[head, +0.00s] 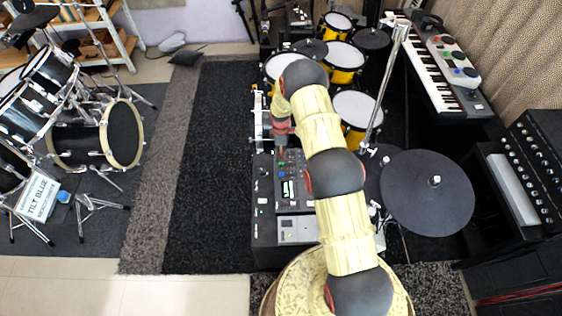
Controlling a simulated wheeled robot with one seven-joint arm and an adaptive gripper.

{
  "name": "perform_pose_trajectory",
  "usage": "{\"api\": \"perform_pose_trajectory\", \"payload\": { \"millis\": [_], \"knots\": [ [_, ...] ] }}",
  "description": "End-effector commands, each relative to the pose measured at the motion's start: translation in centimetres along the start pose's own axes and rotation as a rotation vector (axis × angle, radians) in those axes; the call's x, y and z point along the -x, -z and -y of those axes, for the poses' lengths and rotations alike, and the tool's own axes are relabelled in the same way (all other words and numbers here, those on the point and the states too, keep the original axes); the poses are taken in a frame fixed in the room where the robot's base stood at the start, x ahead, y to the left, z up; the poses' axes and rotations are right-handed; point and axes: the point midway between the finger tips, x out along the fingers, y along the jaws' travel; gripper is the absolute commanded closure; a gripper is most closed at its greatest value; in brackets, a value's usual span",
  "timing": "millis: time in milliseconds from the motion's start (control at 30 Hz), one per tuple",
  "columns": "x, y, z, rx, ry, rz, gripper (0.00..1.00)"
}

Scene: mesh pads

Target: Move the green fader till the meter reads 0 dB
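A dark mixing console (262,185) stands on a black box below and left of my arm. Its panel carries small coloured controls. A small green spot (282,164) lies near its upper middle, and it may be the green fader's cap. A green and white lit patch (288,190) lies lower on the panel; it may be the meter, but its reading is too small to make out. My gripper (281,151) points down over the console's upper part, just above the green spot. Its fingers are tiny here, and contact with the panel cannot be told.
A cymbal pad (427,192) and a metal stand (385,85) are right of my arm. Yellow drums (343,60) stand behind the console. A keyboard (435,75) is at the back right. A black drum kit (95,135) is at left, with clear dark carpet (215,170) between.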

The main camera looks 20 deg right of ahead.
Motion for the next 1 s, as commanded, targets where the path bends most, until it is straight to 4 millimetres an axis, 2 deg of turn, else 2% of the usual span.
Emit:
{"api": "perform_pose_trajectory", "payload": {
  "millis": [200, 433, 600, 833, 1000],
  "knots": [
    [-3.6, 0.0, 0.1, -0.002, 0.002, 0.000, 0.69],
    [-6.4, 0.0, 0.1, -0.003, 0.001, 0.000, 0.69],
    [-7.1, 0.0, 0.1, -0.003, 0.001, 0.000, 0.69],
    [-7.1, 0.0, 0.1, -0.004, 0.001, 0.000, 0.69],
    [-7.1, 0.0, 0.1, -0.004, 0.001, 0.000, 0.78]
  ]
}}
